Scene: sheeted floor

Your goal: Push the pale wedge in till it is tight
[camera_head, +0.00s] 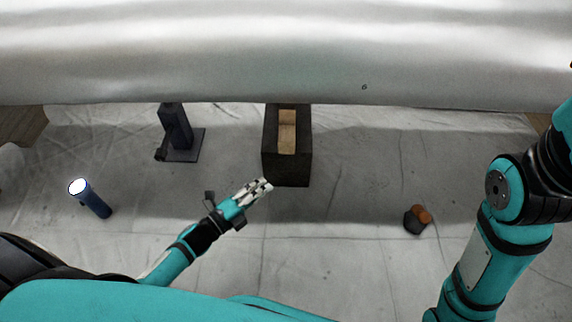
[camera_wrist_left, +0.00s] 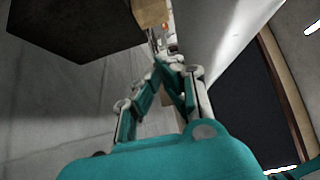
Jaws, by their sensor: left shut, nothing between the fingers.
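The pale wedge (camera_head: 287,118) shows as a light tan piece in the long opening on top of a dark block (camera_head: 302,165). In the left wrist view, the shut fingers (camera_wrist_left: 157,42) point toward a tan piece (camera_wrist_left: 150,12) at the edge of the dark block (camera_wrist_left: 75,25). My right arm shows at the right, its gripper out of view.
A big pale, smooth surface (camera_head: 280,55) crosses the back, right behind the block. A dark post on a plate (camera_head: 180,135) stands left of the block. A blue torch (camera_head: 96,203) is further left. A small dark and orange object (camera_head: 417,218) lies right. The sheeted floor between is clear.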

